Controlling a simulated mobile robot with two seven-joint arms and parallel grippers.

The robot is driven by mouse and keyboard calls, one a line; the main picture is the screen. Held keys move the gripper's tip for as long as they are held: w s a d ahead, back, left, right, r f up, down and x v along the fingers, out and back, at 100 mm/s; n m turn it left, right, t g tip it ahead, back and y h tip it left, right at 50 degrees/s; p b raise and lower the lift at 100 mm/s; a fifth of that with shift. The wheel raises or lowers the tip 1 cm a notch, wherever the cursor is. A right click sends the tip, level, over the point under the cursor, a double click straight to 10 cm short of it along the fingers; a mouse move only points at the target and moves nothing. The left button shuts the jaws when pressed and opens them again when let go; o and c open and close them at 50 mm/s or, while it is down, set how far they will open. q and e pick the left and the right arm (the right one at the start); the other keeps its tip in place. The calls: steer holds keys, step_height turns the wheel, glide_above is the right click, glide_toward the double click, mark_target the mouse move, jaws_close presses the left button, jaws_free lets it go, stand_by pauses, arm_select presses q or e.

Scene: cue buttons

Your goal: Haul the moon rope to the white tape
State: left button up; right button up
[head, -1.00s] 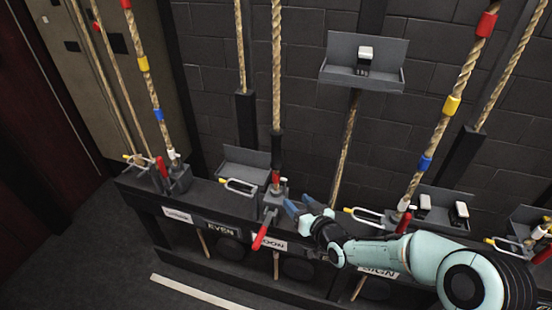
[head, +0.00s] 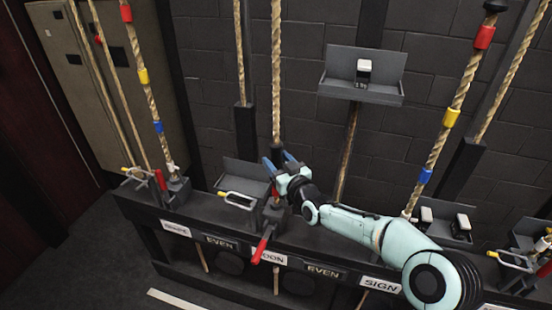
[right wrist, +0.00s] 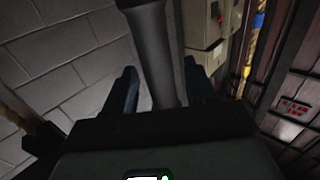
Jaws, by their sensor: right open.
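The moon rope (head: 276,75) hangs down to the rail above the MOON label (head: 268,257). A dark sleeve covers its lower part and shows large in the right wrist view (right wrist: 155,55). My right gripper (head: 279,160) is at this sleeve, with its blue fingers open. In the right wrist view the open fingers (right wrist: 160,88) stand on either side of the sleeve, with gaps visible. A red lever (head: 262,245) slants down from the moon rope's lock. My gripper hides part of the rope's foot, and I cannot make out white tape on this rope. My left gripper is not in view.
The rope on the right (head: 450,115) carries red, yellow and blue bands. Another banded rope (head: 147,95) hangs at the left. A grey shelf (head: 340,87) with a small white-topped device (head: 363,70) is on the wall. A yellow-tipped metal loop (head: 238,199) lies left of the moon lock.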

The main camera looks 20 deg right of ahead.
steer(key=shift+w+a, duration=0.15)
steer(key=shift+w, duration=0.5)
